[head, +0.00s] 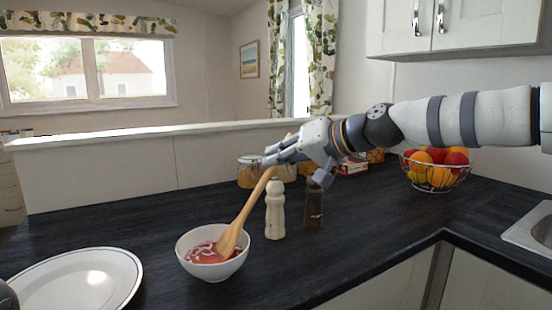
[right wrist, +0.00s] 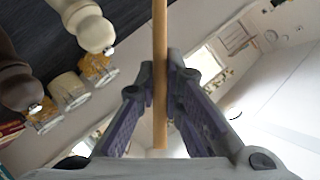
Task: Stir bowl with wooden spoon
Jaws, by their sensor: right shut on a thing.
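A white bowl (head: 186,262) stands on the dark worktop and holds a red mixture with white streaks. The wooden spoon (head: 248,205) leans in it, tilted up to the right, with its head in the mixture against the bowl's right side. My right gripper (head: 272,161) is shut on the spoon's handle near the top, above and to the right of the bowl. In the right wrist view the handle (right wrist: 160,40) runs between the two fingers (right wrist: 160,90). The bowl is not seen in the right wrist view. My left gripper is not seen.
A cream mill (head: 275,212) and a dark mill (head: 314,208) stand right of the bowl, below my right arm. A white plate (head: 70,285) lies at front left. Jars (head: 246,172) stand behind. A wire fruit basket (head: 440,178) and sink (head: 530,232) are at right.

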